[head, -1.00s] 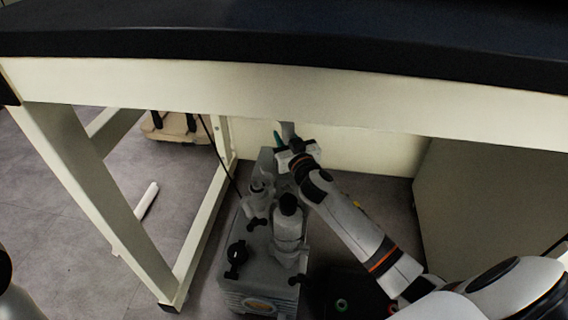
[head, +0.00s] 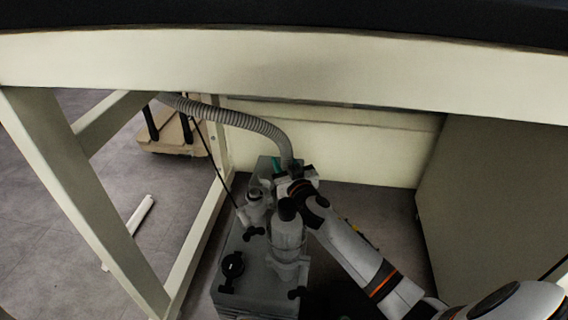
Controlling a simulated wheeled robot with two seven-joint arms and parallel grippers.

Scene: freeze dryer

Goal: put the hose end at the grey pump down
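The grey ribbed hose (head: 245,121) comes in under the bench from the left and curves down to its end at my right gripper (head: 290,174). My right gripper appears shut around the hose end, though its own body hides part of the fingers. It is at the far end of the grey pump (head: 258,268), just behind the pump's dark-capped bottle-shaped part (head: 288,232). I cannot tell whether the hose end touches the pump. A small teal piece (head: 276,163) shows beside the gripper. My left gripper is not in view.
The bench's pale front rail (head: 280,68) hangs over the pump and my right arm. A bench leg (head: 85,195) stands at the left. A pale cabinet side (head: 490,200) is at the right. A thin black cable (head: 214,160) runs down left of the pump. Floor is clear behind my forearm.

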